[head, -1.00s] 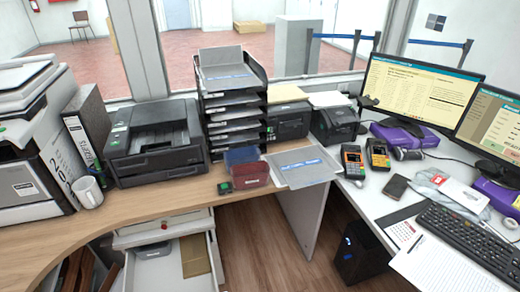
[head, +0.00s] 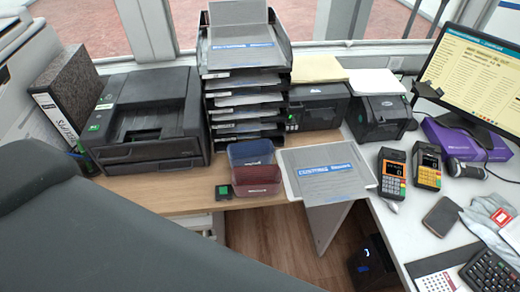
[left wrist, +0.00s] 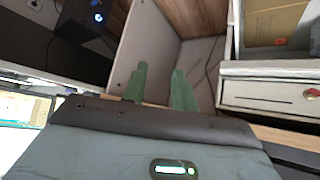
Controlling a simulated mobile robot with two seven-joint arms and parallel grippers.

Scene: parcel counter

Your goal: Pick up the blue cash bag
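I cannot make out a blue cash bag in either view. A small open blue bin (head: 250,153) stands on the wooden counter, behind a dark red bin (head: 256,178). My left gripper (left wrist: 159,70) shows in the left wrist view with two green fingers apart and nothing between them. It is over the space under the counter, beside an open drawer (left wrist: 268,70). My left arm covers the lower left of the head view and hides the drawer there. My right gripper is in neither view.
A grey customs pouch (head: 328,172) lies right of the bins. A paper tray tower (head: 243,75), a printer (head: 146,122) and two card terminals (head: 392,172) stand around. A black computer (head: 372,262) is on the floor. A brown envelope (left wrist: 275,20) lies in the drawer.

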